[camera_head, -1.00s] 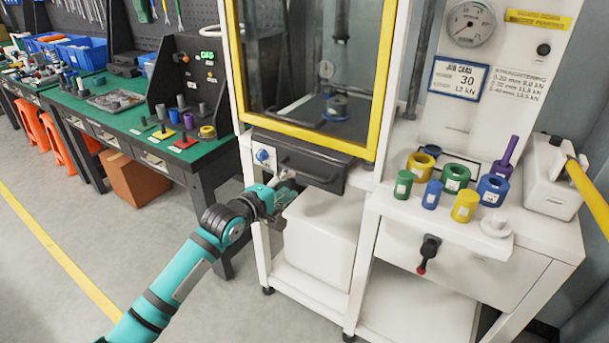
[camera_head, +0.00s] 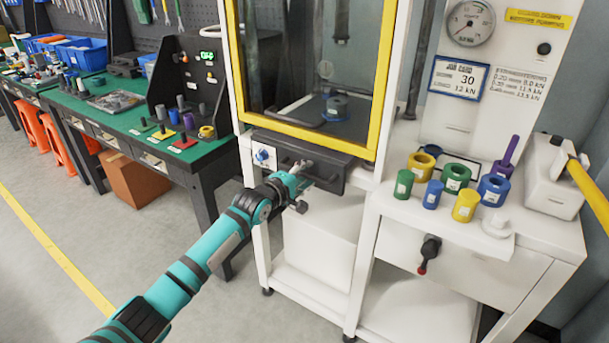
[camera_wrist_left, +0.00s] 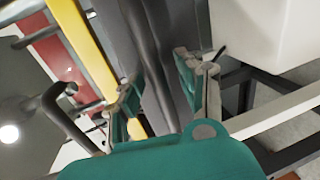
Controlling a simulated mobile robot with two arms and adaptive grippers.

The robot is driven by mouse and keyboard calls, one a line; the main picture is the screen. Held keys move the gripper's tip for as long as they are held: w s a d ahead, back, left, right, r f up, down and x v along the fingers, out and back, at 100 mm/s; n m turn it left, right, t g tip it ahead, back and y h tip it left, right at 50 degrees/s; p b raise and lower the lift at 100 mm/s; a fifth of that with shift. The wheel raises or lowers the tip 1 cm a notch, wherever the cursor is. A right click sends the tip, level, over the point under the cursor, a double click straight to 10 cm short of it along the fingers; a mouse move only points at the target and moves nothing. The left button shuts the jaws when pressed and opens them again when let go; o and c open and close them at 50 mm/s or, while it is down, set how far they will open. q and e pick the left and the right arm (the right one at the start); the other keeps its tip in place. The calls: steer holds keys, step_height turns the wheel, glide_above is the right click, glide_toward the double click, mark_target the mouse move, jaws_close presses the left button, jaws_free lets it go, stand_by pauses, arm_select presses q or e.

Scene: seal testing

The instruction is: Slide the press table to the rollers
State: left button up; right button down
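The dark grey press table (camera_head: 270,139) sits at the base of the yellow-framed press enclosure, its front facing me with a bar handle (camera_head: 333,183). My left gripper (camera_head: 303,170) is in front of this handle. In the left wrist view, my left gripper (camera_wrist_left: 158,82) has its two fingers apart, with a dark grey bar (camera_wrist_left: 157,45) running between them. I cannot tell whether the fingers touch it. No rollers can be made out clearly. My right gripper is not in view.
A yellow-framed clear guard (camera_head: 385,80) stands above the table front. A white box (camera_head: 318,238) is below it. On the right, a white bench (camera_head: 545,232) holds several coloured rings and cylinders. A green workbench (camera_head: 205,148) stands left. Floor is clear in front.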

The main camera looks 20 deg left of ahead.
arm_select(q)
steer(key=shift+c, duration=0.2)
jaws_close()
stand_by(0.4)
